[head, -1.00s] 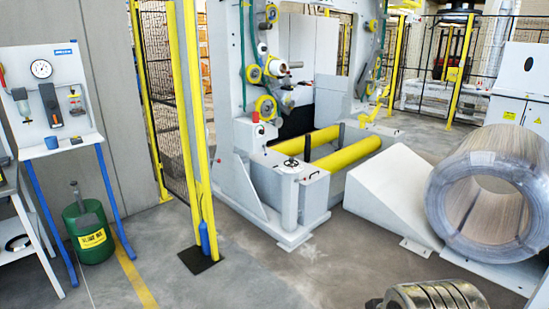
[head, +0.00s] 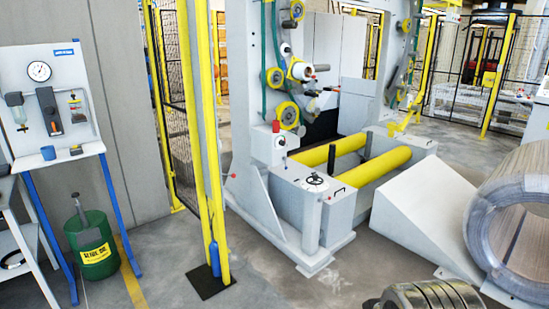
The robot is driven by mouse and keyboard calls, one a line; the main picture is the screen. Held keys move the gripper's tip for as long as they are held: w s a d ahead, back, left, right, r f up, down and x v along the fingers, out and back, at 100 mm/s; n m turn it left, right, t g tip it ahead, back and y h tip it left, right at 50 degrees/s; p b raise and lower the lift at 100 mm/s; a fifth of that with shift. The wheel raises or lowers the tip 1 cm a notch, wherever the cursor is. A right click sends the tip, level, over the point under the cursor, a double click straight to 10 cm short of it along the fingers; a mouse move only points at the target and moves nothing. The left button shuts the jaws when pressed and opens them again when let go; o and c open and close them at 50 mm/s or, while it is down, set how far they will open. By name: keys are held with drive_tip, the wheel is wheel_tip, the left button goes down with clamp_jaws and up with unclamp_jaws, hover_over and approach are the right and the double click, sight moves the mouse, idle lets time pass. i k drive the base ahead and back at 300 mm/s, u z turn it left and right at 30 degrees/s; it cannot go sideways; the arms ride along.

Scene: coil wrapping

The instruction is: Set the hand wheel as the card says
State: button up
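The hand wheel (head: 315,180) is small and dark, on top of the grey box at the front of the wrapping machine (head: 270,205). It lies flat over a pale disc whose markings are too small to read. I cannot make out a card with a setting. My gripper is not clearly in view; a rounded metal part (head: 430,296) shows at the bottom edge, and I cannot tell what it is.
Yellow rollers (head: 375,165) lie behind the wheel. A grey ramp (head: 420,215) and a large wire coil (head: 485,225) stand right. A yellow post (head: 205,150), blue bottle (head: 214,258) and green drum (head: 92,245) stand left. Bare floor (head: 270,280) lies in front.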

sight(315, 177)
drive_tip(key=u, duration=0.25)
drive_tip(key=i, duration=1.65)
drive_tip(key=u, duration=0.2)
drive_tip(key=i, duration=1.95)
